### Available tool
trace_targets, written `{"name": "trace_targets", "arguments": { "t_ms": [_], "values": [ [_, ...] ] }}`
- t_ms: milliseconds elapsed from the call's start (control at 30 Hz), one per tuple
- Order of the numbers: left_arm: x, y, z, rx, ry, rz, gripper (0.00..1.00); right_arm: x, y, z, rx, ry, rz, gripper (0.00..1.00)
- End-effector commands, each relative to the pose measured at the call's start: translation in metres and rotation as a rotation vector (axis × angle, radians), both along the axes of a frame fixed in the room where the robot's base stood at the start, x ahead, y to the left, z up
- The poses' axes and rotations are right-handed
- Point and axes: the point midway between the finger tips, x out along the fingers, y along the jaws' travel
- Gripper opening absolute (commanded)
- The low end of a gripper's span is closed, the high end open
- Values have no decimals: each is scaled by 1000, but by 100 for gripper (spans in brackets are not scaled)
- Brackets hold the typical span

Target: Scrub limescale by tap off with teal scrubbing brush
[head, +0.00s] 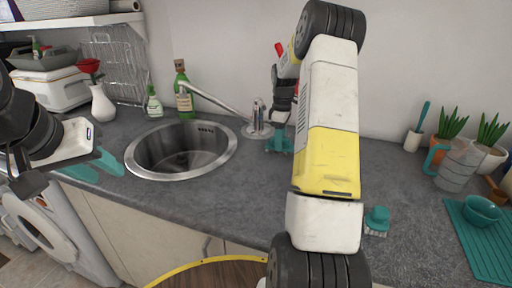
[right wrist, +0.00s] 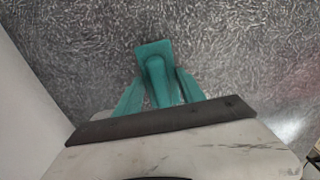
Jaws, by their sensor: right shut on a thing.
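The tap (head: 257,122) stands behind the round sink, with its spout reaching left over the basin. My right gripper (head: 279,142) is low over the counter just right of the tap base. In the right wrist view its teal fingers are shut on a teal scrubbing brush (right wrist: 154,62), whose blocky end points down at the counter. Whether it touches the surface I cannot tell. No limescale patch can be made out; the gripper and arm cover part of that area. My left gripper (head: 98,170) is at the left, its teal fingers apart and empty over the counter's front edge.
Another teal brush with pale bristles (head: 376,220) stands right of my right arm. A green bottle (head: 184,92), spray bottle (head: 153,102) and white vase (head: 102,104) stand behind and left of the sink (head: 140,172). A glass jug (head: 458,165) and teal mat (head: 488,250) are at the right.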

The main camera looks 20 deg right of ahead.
Motion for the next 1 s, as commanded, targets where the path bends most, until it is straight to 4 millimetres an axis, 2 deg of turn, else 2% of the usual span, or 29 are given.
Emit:
{"name": "trace_targets", "arguments": {
  "t_ms": [133,433,1000],
  "values": [
    [0,0,0,0,0,0,36,7,-6,-2,0,0,0,1],
    [0,0,0,0,0,0,36,6,-5,-2,0,2,0,1],
    [0,0,0,0,0,0,36,-33,24,0,2,4,1,1]
  ]
}}
